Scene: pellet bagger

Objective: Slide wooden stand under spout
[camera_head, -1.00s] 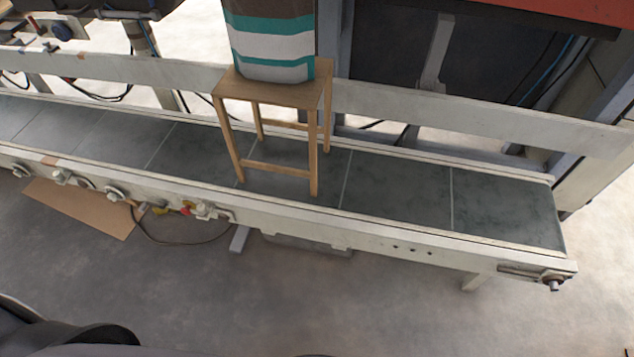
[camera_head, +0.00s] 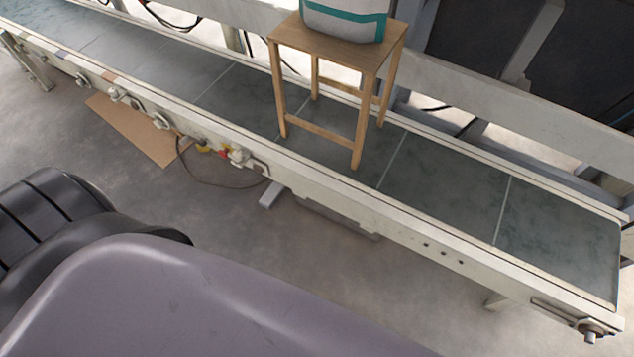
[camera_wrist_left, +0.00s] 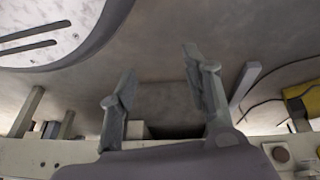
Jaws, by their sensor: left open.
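The wooden stand (camera_head: 340,44) stands upright on the conveyor belt (camera_head: 450,185) in the head view. A striped bag (camera_head: 345,18) in teal, white and grey rests on its top; its upper part is cut off by the frame. The spout is not in view. My left gripper (camera_wrist_left: 163,90) shows in the left wrist view with its two fingers apart and nothing between them. The stand does not show in that view. My right gripper is in neither view.
The conveyor's front rail (camera_head: 400,225) carries knobs and small fittings. A cardboard sheet (camera_head: 135,128) lies on the floor in front of it. A white back rail (camera_head: 500,100) runs behind the belt. The belt right of the stand is clear.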

